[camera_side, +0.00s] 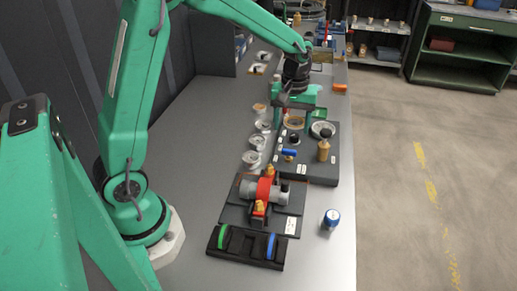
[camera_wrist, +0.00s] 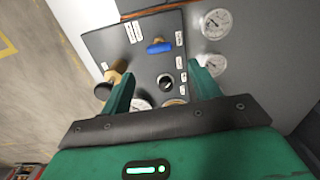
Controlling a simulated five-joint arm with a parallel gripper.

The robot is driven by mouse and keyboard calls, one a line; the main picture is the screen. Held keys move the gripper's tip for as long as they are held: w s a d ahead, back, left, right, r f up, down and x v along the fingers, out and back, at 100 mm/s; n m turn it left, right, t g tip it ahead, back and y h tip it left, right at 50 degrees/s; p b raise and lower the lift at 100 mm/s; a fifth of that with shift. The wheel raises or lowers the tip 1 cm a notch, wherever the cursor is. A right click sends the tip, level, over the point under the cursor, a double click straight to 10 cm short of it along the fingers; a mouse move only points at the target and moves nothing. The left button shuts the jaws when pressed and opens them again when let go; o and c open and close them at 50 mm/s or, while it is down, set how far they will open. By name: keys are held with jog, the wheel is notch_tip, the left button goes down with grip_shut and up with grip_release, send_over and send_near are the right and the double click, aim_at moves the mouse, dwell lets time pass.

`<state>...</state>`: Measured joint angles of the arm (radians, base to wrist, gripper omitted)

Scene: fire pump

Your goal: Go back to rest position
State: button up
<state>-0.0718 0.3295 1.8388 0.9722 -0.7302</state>
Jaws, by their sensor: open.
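My green gripper (camera_side: 293,124) hangs over the far part of the dark panel board (camera_side: 318,172) in the side view. In the wrist view my gripper (camera_wrist: 162,88) shows two green fingers spread apart with nothing between them. The fingers point toward the panel board (camera_wrist: 100,42), which carries a blue lever (camera_wrist: 159,47), a black knob (camera_wrist: 166,81) and a brass fitting (camera_wrist: 120,76). I cannot tell how far the fingertips are above the board.
A fixture with a red clamp (camera_side: 264,188) and grey cylinder stands nearer the camera. In front lies a black holder (camera_side: 246,246) with green and blue rings. A blue-capped item (camera_side: 331,219) stands at the right table edge. Several round gauges (camera_side: 252,159) lie left of the board. The left table area is clear.

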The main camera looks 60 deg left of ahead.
jog(key=s+d+r+m+t, duration=0.1)
jog(key=s+r+m, duration=0.3)
jog(key=s, duration=0.6)
jog(key=s+d+r+m+t, duration=0.2)
jog(key=s+r+m+t, duration=0.2)
jog(key=s+r, duration=0.3)
jog(key=shift+s+r+m+t, duration=0.3)
jog(key=shift+s+m, duration=0.3)
jog(key=shift+s, duration=1.4)
jog(key=shift+o, duration=0.5)
